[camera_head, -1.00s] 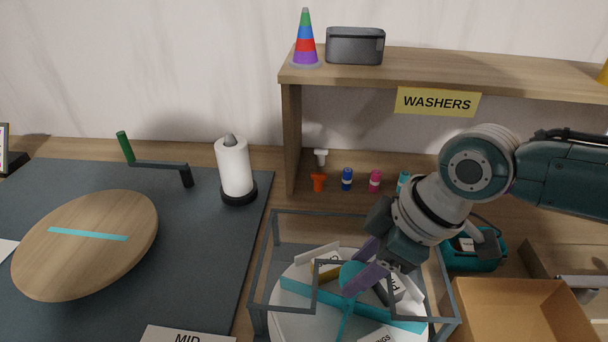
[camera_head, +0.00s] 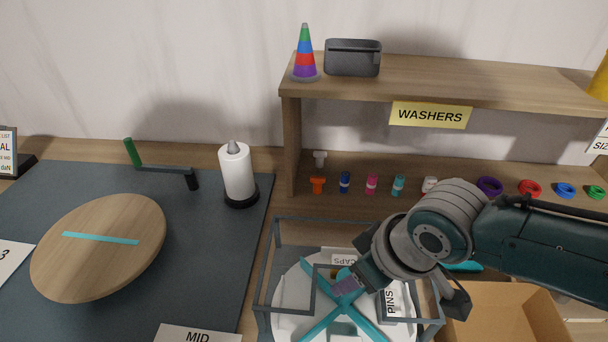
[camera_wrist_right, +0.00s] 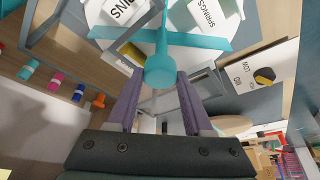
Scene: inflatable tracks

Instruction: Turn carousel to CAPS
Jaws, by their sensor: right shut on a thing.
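The carousel is a white disc (camera_head: 290,315) with teal cross dividers (camera_head: 322,326), inside a grey open frame (camera_head: 262,275). Its CAPS label (camera_head: 346,260) stands at the back of the disc, behind my gripper. The PINS label (camera_head: 391,302) is at the right. In the right wrist view the PINS label (camera_wrist_right: 124,10) and SPRINGS label (camera_wrist_right: 208,13) show on the far side of the hub. My right gripper (camera_head: 347,286) reaches down over the centre. Its purple fingers (camera_wrist_right: 158,90) are shut on the teal central knob (camera_wrist_right: 160,71). My left gripper is not in view.
Grey frame bars surround the carousel close to my right wrist. A shelf with a WASHERS sign (camera_head: 429,115) stands behind. An open cardboard box (camera_head: 505,315) is at the right. A tilted wooden disc (camera_head: 100,255) and a white roll (camera_head: 237,172) are at the left.

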